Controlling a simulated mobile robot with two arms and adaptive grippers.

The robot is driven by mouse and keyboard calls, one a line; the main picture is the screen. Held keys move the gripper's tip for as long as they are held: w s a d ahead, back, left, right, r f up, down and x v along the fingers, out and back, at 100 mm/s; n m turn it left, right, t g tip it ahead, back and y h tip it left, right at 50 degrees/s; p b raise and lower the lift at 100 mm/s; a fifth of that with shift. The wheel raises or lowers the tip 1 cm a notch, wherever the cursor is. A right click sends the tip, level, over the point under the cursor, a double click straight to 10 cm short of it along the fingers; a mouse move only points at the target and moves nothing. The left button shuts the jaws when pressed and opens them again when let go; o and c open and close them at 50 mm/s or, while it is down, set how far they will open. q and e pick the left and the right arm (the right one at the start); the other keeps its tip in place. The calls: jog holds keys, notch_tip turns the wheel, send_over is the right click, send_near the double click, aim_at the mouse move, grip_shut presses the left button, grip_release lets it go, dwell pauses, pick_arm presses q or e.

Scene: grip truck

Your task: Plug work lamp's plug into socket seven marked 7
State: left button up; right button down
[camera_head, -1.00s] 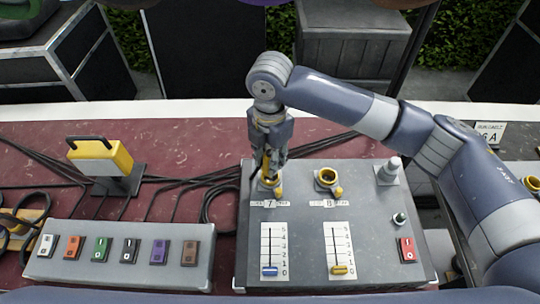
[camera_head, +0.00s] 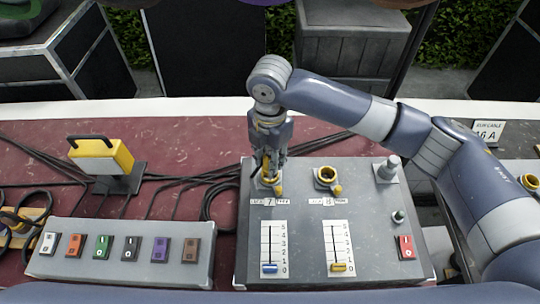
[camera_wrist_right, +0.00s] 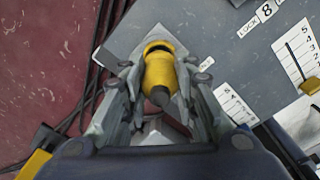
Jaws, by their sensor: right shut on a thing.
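The yellow plug (camera_wrist_right: 160,75) is between the fingers of my right gripper (camera_wrist_right: 158,85) in the right wrist view, with its dark cable end toward the camera. My right gripper (camera_head: 268,178) is shut on the plug and points down over socket seven (camera_head: 262,188), the left socket on the grey box, above the label 7 (camera_head: 270,202). The gripper and plug hide most of that socket, so I cannot tell how deep the plug sits. The yellow work lamp (camera_head: 103,155) stands on the red table at the left. My left gripper is not in view.
Socket 8 (camera_head: 327,176) is empty to the right on the grey box (camera_head: 305,230), which also has two sliders. A switch strip (camera_head: 120,265) lies at the front left. Black cables (camera_head: 195,180) run across the red table (camera_head: 190,140).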

jog(key=shift+f, duration=1.3)
jog(key=c, duration=1.2)
grip_release()
jog(key=o, duration=0.3)
jog(key=shift+r, duration=0.1)
jog(key=shift+r+p, duration=2.4)
jog(key=shift+p, duration=0.05)
jog(key=shift+s+f, duration=0.1)
